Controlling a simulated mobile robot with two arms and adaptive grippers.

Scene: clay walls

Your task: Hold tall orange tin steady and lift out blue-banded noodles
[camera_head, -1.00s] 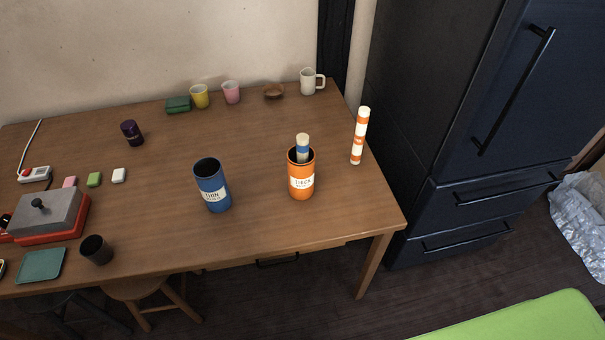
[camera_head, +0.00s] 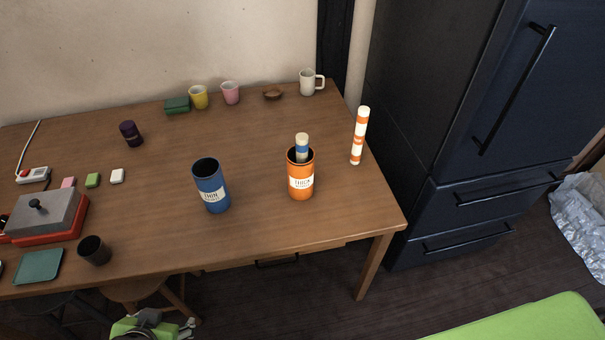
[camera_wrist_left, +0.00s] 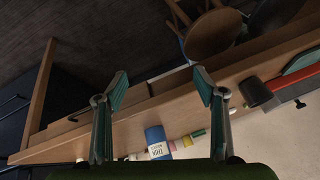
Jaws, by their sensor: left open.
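The tall orange tin (camera_head: 301,187) stands upright near the right end of the table, with a white label. The blue-banded noodles (camera_head: 302,145) stand in it, their pale top and blue band showing above the rim; the lower part is hidden. My left gripper (camera_head: 155,328) shows at the bottom edge of the head view, in front of and below the table edge, far from the tin. In the left wrist view its two green-padded fingers (camera_wrist_left: 160,88) are apart with nothing between them. My right gripper is not in view.
A blue tin (camera_head: 211,188) stands left of the orange tin. An orange-banded roll (camera_head: 360,136) stands right of it. A dark cup (camera_head: 95,250), cooker (camera_head: 45,214) and stools (camera_head: 150,292) are at left. Mugs line the back. A dark fridge (camera_head: 450,110) borders the right side.

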